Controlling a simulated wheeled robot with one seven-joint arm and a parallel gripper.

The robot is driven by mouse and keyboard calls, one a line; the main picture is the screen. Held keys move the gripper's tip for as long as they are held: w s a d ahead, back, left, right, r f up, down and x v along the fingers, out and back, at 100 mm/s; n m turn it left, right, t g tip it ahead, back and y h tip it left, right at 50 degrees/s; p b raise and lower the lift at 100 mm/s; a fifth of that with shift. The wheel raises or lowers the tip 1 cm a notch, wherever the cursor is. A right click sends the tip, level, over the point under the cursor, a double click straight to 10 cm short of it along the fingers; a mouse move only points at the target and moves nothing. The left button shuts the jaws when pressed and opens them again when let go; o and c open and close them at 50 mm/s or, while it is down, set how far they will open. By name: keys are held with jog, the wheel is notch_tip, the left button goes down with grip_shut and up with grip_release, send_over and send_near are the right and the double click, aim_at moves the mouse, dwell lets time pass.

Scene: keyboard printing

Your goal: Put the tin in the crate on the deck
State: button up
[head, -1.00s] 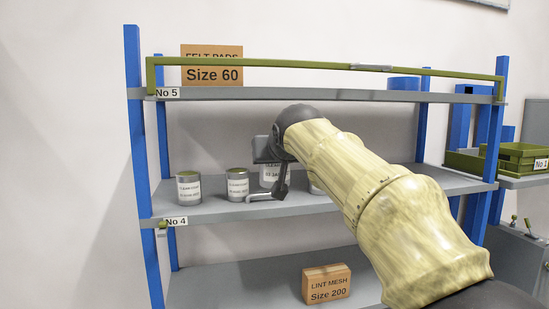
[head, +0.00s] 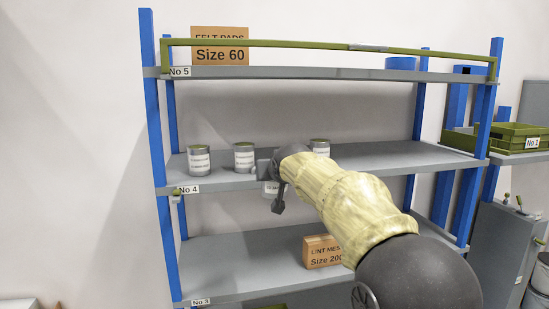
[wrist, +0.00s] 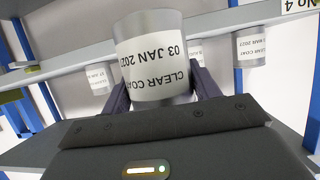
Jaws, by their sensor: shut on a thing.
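My gripper (head: 278,186) is shut on a tin (head: 269,188) with a white label, held at the front edge of the shelf marked No 4. In the wrist view the held tin (wrist: 152,65) is large between the two dark fingers, its label upside down and reading CLEAR COAT and 03 JAN, the year partly unreadable. In the head view my wrist hides most of it. An olive-green crate (head: 508,145) stands at the far right on a grey deck (head: 515,158), its inside barely visible.
Similar tins (head: 199,161), (head: 244,158) and (head: 320,147) stand on the No 4 shelf (head: 410,158). A LINT MESH box (head: 322,252) sits on the shelf below. A FELT PADS box (head: 219,46) is on top behind an olive bar. Blue posts (head: 481,150) flank the rack.

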jog(key=w+d+f, duration=0.2)
jog(key=f, duration=1)
jog(key=w+d+f+h, duration=0.1)
jog(key=w+f, duration=0.1)
jog(key=f, duration=1)
jog(key=w+d+f, duration=0.2)
jog(key=w+f, duration=0.1)
jog(key=f, duration=0.9)
jog(key=s+d+f+m+b, duration=0.1)
jog(key=s+d+f, duration=0.3)
jog(key=f, duration=0.7)
jog(key=s+d+f+h+b, duration=0.1)
jog(key=s+d+f+b, duration=0.2)
jog(key=s+f, duration=0.6)
jog(key=s+d+f+m+h+b, duration=0.1)
jog(key=s+d+f, duration=0.5)
jog(key=f, duration=0.7)
jog(key=shift+s+d+f+m+t+b, duration=0.25)
jog(key=shift+s+d+m+t+b, duration=0.15)
jog(key=shift+s, duration=0.2)
jog(key=shift+w+d, duration=0.1)
